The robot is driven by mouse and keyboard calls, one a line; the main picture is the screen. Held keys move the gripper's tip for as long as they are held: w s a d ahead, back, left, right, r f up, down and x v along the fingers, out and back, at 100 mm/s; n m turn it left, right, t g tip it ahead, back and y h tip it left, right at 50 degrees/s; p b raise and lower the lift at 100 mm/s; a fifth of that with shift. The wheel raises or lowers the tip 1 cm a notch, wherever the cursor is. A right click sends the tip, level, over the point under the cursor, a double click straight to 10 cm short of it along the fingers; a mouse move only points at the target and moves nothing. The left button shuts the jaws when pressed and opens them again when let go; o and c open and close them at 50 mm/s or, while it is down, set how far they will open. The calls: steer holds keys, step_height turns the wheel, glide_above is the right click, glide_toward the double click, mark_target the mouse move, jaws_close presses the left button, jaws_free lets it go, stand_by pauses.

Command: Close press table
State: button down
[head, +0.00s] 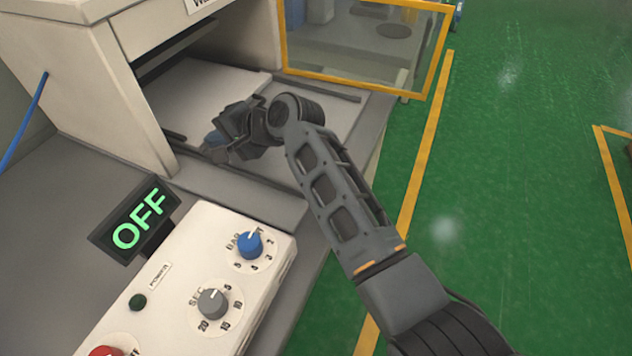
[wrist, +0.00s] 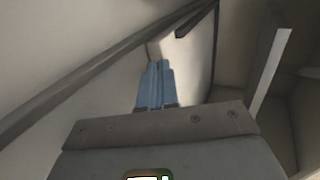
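The press table (head: 322,105) is a pale flat plate that extends out of the opening of the beige press (head: 75,65). Its inner part lies under the press housing, and my arm hides part of its front. My gripper (head: 211,140) is low over the front left of the table, near the press opening. In the wrist view, the two blue fingers of my gripper (wrist: 156,75) lie side by side with no clear gap and nothing visible between them. A pale block edge (wrist: 183,52) shows just beyond the fingertips; I cannot tell whether they touch it.
A control panel (head: 185,300) with knobs stands in front, beside a display (head: 135,220) reading OFF. A yellow-framed clear guard (head: 365,45) stands behind the table. Green floor (head: 500,200) with yellow lines is open on the right.

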mark_target(180, 129)
steer(key=a+b, duration=0.1)
steer(key=a, duration=0.1)
steer(key=w+a+b, duration=0.1)
steer(key=a, duration=0.1)
steer(key=w+a+b, duration=0.1)
steer(key=a, duration=0.2)
steer(key=shift+w+f, duration=0.15)
steer(key=shift+w, duration=0.1)
steer(key=shift+w+a+r+b, duration=0.1)
steer(key=shift+a+r+b, duration=0.1)
steer(key=shift+a+b, duration=0.15)
steer(key=shift+r, duration=0.1)
steer(key=shift+d, duration=0.1)
